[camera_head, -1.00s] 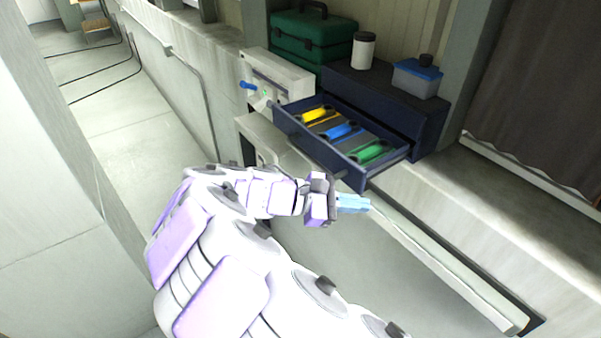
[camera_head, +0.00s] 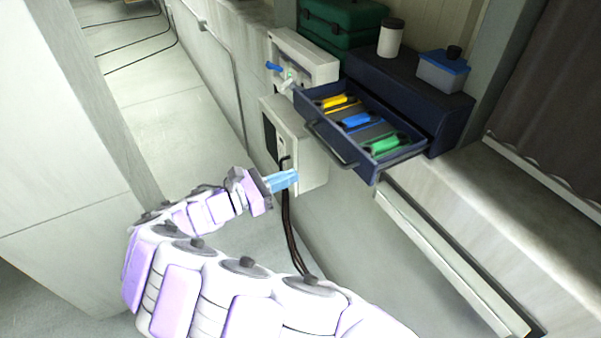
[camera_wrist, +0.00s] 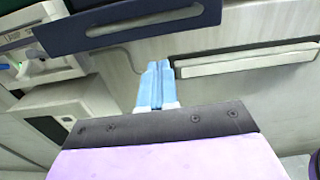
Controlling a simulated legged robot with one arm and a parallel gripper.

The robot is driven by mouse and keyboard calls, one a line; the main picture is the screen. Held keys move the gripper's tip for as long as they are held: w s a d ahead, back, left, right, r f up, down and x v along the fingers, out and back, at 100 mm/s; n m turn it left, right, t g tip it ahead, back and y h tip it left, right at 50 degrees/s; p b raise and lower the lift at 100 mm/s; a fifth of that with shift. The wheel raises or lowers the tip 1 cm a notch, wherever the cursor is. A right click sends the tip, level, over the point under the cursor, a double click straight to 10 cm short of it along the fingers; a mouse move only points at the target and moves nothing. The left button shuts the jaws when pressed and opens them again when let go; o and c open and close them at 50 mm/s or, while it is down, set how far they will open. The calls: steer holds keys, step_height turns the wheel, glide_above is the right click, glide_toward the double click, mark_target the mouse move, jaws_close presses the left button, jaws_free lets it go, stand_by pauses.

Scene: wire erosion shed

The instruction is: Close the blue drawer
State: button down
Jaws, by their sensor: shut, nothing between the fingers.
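The blue drawer (camera_head: 340,158) is pulled out of a dark blue cabinet (camera_head: 408,92) on the ledge. It holds yellow, blue and green tools in its compartments. My gripper (camera_head: 292,179) has light blue fingers, shut and empty. It is lower than the drawer front and to its left in the head view, apart from it. In the wrist view the shut fingers (camera_wrist: 155,82) point toward the drawer's underside.
A green toolbox (camera_head: 340,22), a white jar with a dark lid (camera_head: 391,38) and a blue-lidded box (camera_head: 442,72) stand at or on the cabinet. A control panel with a blue lever (camera_head: 274,66) is left of the drawer. Below hangs a pale box (camera_head: 300,150) with dark cables.

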steer(key=p+x, duration=0.2)
steer(key=x, duration=2.4)
steer(key=shift+d, duration=0.1)
